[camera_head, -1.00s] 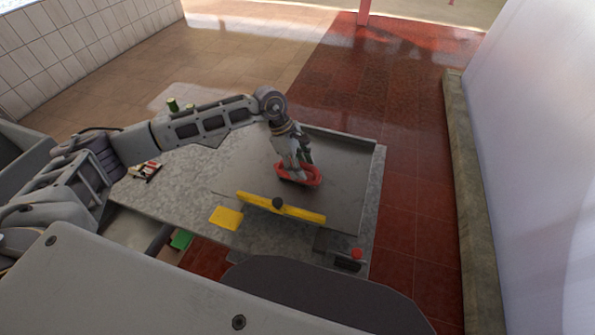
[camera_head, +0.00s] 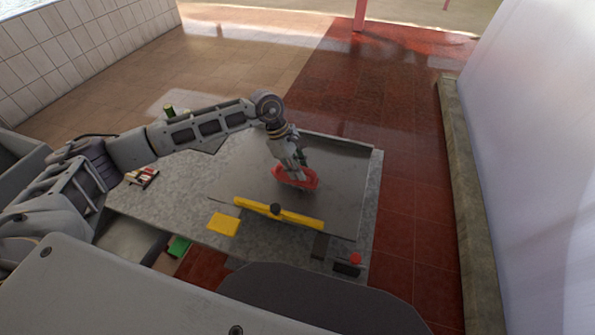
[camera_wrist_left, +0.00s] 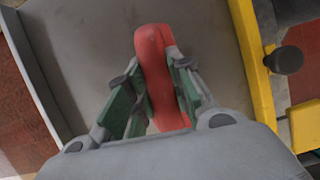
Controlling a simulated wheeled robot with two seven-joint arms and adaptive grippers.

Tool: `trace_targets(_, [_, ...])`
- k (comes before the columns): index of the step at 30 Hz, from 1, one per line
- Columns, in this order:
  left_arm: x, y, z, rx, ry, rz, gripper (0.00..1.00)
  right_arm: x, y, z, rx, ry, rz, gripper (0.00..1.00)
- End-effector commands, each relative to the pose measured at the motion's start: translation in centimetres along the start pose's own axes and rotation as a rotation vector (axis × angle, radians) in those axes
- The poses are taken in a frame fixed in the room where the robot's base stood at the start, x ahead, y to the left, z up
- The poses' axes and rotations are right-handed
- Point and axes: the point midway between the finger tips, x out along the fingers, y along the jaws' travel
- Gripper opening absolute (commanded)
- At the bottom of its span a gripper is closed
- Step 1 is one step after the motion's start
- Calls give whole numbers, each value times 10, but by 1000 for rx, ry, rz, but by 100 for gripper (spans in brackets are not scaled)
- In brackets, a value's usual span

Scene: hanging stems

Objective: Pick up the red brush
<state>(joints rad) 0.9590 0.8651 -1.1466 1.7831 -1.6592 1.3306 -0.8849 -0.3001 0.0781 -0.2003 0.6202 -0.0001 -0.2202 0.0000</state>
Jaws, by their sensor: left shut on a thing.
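The red brush (camera_head: 296,178) is over the dark grey board on the table. My left gripper (camera_head: 298,169) comes down on it from above and is shut on it. In the left wrist view the red brush (camera_wrist_left: 156,70) lies between the green-padded fingers of the left gripper (camera_wrist_left: 155,92), with a pad against each side. The brush looks tilted in the head view and seems a little above the board, though the gap is hard to judge. My right gripper does not show.
The dark board (camera_head: 345,180) lies on a grey speckled table (camera_head: 180,190). A yellow bar with a black knob (camera_head: 240,203) crosses its near edge. A yellow pad (camera_head: 224,224), a small red knob (camera_head: 355,259) and a green block (camera_head: 179,246) are near the front. The board's right part is clear.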

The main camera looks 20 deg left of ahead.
Motion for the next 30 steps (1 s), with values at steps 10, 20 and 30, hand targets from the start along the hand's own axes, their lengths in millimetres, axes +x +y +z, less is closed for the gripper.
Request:
trace_targets(10, [-40, 1, 16, 1, -1, 4, 0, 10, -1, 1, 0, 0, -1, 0])
trace_targets(20, [-78, 1, 32, 0, 0, 2, 0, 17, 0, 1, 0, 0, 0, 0])
trace_targets(30, [-87, 0, 36, 0, -1, 1, 0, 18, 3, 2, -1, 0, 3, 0])
